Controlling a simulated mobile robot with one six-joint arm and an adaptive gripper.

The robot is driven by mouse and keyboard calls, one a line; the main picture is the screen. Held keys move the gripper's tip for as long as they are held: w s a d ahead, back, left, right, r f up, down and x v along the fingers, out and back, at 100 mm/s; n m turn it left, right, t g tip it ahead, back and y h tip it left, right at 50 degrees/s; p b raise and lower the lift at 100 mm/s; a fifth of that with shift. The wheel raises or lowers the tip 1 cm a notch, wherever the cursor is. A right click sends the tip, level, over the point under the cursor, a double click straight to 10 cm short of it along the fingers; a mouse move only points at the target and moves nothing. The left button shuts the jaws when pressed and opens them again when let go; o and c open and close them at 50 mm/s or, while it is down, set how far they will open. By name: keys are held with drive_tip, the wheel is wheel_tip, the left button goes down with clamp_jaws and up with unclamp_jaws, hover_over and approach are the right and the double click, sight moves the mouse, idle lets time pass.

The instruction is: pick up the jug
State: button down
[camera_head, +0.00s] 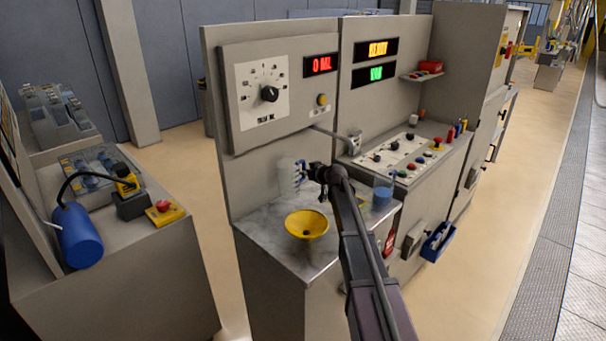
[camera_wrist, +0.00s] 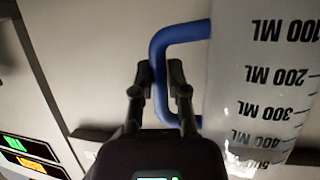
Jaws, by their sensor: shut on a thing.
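The jug (camera_head: 286,176) is a pale, see-through measuring jug with a blue handle. It shows against the grey back panel in the head view, above the marbled counter (camera_head: 262,232); it looks clear of the counter. In the wrist view the jug (camera_wrist: 262,85) fills the right side, its black ML marks upside down. My gripper (camera_head: 307,172) is to the right of the jug. In the wrist view my gripper (camera_wrist: 160,75) is shut on the blue handle (camera_wrist: 157,50), one finger on each side. The jug's top and bottom ends are cut off there.
A blue cup-like object (camera_head: 383,196) stands at the counter's right. A dial panel (camera_head: 263,92) and a spout (camera_head: 347,141) project from the back wall. Free floor lies left of the cabinet.

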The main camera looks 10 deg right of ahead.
drive_tip(key=shift+r+p, duration=1.95)
drive_tip(key=shift+r, duration=0.4)
